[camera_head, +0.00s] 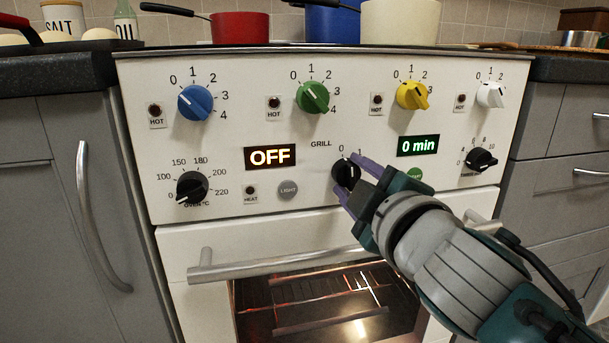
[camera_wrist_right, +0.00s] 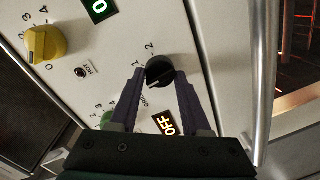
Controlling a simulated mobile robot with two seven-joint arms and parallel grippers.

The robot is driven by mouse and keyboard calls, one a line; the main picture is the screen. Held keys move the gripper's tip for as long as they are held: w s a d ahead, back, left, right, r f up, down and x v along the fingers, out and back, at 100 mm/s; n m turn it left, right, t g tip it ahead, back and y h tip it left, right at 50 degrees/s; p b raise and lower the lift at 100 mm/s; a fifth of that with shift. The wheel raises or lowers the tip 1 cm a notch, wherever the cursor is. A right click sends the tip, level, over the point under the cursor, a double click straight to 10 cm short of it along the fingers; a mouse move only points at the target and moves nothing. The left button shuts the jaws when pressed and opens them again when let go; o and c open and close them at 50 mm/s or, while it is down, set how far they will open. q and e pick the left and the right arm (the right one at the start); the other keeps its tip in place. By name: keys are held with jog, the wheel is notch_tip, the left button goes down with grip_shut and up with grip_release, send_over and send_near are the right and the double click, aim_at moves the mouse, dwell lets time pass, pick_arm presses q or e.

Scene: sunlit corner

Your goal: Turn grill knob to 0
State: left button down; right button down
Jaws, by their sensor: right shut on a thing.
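The grill knob (camera_head: 345,174) is black and round, on the white stove panel under the word GRILL. It also shows in the right wrist view (camera_wrist_right: 160,70). My right gripper (camera_head: 351,178) reaches it from the lower right, with its purple fingers on either side of the knob, shut on it; they also flank it in the wrist view (camera_wrist_right: 161,77). The marks 0 and 1 show above the knob in the head view, and 1 and 2 in the wrist view. The exact mark its pale pointer line faces is hard to tell. My left gripper is out of view.
The OFF display (camera_head: 270,156) and the 0 min display (camera_head: 418,146) flank the knob. Blue (camera_head: 194,102), green (camera_head: 312,97), yellow (camera_head: 412,95) and white (camera_head: 490,94) knobs sit above. The oven door handle (camera_head: 280,264) runs below, close under my right arm.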

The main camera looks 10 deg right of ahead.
jog(key=shift+n, duration=0.6)
jog(key=shift+c, duration=1.8)
grip_release()
jog(key=shift+s, duration=0.1)
jog(key=shift+s+r+p, duration=0.1)
jog(key=shift+s+p, duration=0.2)
jog(key=s+p, duration=0.2)
jog(key=s, duration=0.7)
jog(key=shift+r, duration=0.3)
